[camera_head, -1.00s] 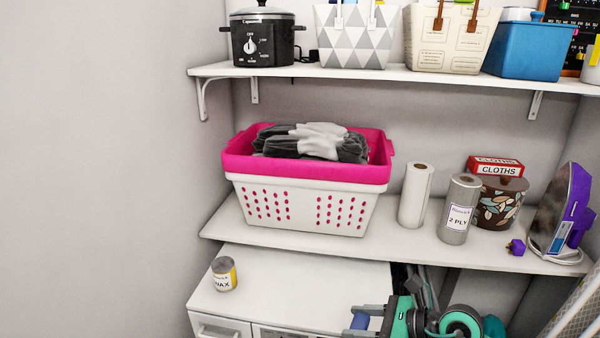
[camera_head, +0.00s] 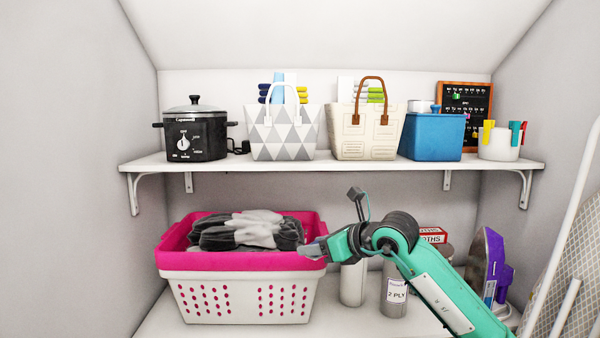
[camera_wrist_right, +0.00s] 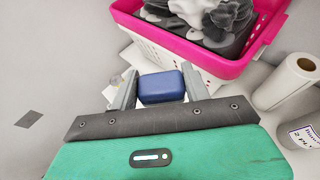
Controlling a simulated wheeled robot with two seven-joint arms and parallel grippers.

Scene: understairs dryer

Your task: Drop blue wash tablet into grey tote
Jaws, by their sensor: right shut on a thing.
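The blue wash tablet (camera_wrist_right: 161,87) is a rounded blue block between the two grey fingers of my right gripper (camera_wrist_right: 158,88) in the right wrist view. The right gripper (camera_head: 310,249) is shut on it. In the head view this gripper is in front of the right rim of the pink and white basket, below the upper shelf; I cannot make out the tablet there. The grey tote (camera_head: 284,132), with grey and white triangles and white handles, stands upright on the upper shelf, above and a little left of the gripper. Its inside is hidden. My left gripper is not in view.
The upper shelf (camera_head: 330,169) also holds a black slow cooker (camera_head: 195,133), a cream tote (camera_head: 366,134) and a blue box (camera_head: 432,136). Paper rolls (camera_head: 352,284) stand behind my arm. A sloped ceiling hangs above.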

